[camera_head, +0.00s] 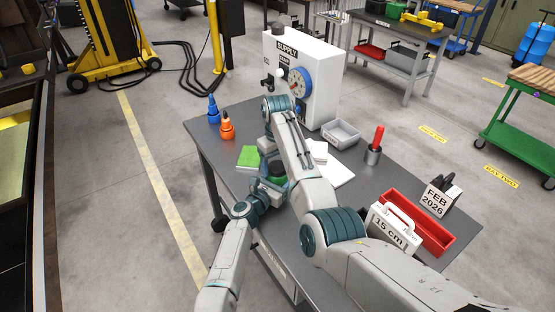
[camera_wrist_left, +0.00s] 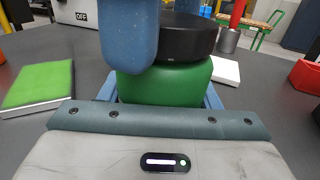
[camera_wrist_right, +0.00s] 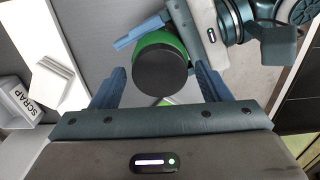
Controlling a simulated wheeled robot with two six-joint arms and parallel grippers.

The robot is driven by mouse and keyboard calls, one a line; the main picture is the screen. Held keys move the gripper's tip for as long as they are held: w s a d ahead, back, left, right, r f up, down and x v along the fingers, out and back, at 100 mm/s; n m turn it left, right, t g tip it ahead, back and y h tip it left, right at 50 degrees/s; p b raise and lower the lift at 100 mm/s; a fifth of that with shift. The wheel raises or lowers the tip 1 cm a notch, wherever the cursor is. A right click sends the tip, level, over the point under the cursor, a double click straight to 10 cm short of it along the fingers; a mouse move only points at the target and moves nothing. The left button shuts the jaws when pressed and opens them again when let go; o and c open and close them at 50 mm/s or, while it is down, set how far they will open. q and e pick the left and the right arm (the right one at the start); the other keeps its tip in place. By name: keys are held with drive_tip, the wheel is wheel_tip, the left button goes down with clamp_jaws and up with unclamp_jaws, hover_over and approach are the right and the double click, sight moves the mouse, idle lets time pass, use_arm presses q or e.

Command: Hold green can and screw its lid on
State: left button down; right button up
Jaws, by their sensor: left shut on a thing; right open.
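The green can (camera_wrist_left: 165,85) stands upright between the fingers of my left gripper (camera_wrist_left: 165,98), which is shut on it. The black lid (camera_wrist_left: 185,38) sits on top of the can; whether it is threaded cannot be told. In the right wrist view the lid (camera_wrist_right: 160,68) shows from above as a dark disc with a green rim of the can (camera_wrist_right: 178,38) beside it. My right gripper (camera_wrist_right: 158,84) is open above, its fingers spread to either side of the lid. One of its blue fingers hangs in front of the lid in the left wrist view. My arms mostly hide the can in the head view.
The grey table holds a green-topped pad (camera_head: 248,156), blue bottle (camera_head: 213,112), orange bottle (camera_head: 227,127), white supply box (camera_head: 318,85), grey tray (camera_head: 341,135), cup with a red-handled tool (camera_head: 373,156), red bin (camera_head: 418,226) and 15 cm block (camera_head: 388,229).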

drive_tip(key=c, duration=1)
drive_tip(key=shift+m, duration=0.9)
drive_tip(key=o, duration=1.2)
drive_tip(key=shift+c, duration=0.2)
wheel_tip(320, 180, up, 12)
